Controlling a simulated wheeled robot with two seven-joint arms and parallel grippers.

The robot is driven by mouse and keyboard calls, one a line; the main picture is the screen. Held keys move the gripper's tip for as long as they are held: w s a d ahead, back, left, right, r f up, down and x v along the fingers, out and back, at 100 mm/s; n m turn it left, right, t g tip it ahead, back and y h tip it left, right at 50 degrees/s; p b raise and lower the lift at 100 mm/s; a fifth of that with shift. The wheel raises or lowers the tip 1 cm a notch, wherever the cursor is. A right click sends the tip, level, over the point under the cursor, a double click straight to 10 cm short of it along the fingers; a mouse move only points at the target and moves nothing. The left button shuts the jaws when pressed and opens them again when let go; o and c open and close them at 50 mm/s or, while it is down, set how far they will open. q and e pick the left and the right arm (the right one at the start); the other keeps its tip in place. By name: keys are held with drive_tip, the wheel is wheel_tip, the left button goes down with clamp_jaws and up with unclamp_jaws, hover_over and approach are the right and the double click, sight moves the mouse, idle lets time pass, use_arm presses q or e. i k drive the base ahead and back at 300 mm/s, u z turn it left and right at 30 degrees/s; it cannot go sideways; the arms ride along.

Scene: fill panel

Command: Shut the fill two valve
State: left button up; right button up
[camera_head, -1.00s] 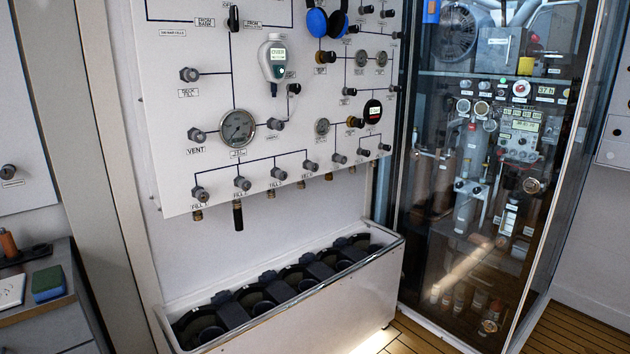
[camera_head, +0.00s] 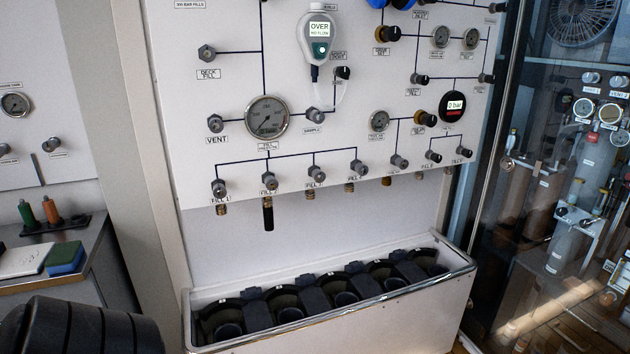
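The fill two valve (camera_head: 269,181) is a small grey knob on the white panel (camera_head: 330,215), second from the left in the bottom row. A black hose end (camera_head: 268,213) hangs below it. The fill one valve (camera_head: 219,187) is to its left and another fill knob (camera_head: 313,173) is to its right. How far the fill two valve is turned cannot be told. Neither gripper shows, and nothing touches the valve.
A white trough (camera_head: 335,329) with black cylinder holders stands below the panel. A large gauge (camera_head: 267,118) and the vent knob (camera_head: 216,123) are above the row. A glass cabinet (camera_head: 540,190) stands right. A dark ribbed shape fills the lower left corner. Space before the valves is clear.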

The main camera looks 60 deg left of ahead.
sight(270, 183)
drive_tip(key=u, duration=0.6)
drive_tip(key=i, duration=1)
drive_tip(key=u, duration=0.95)
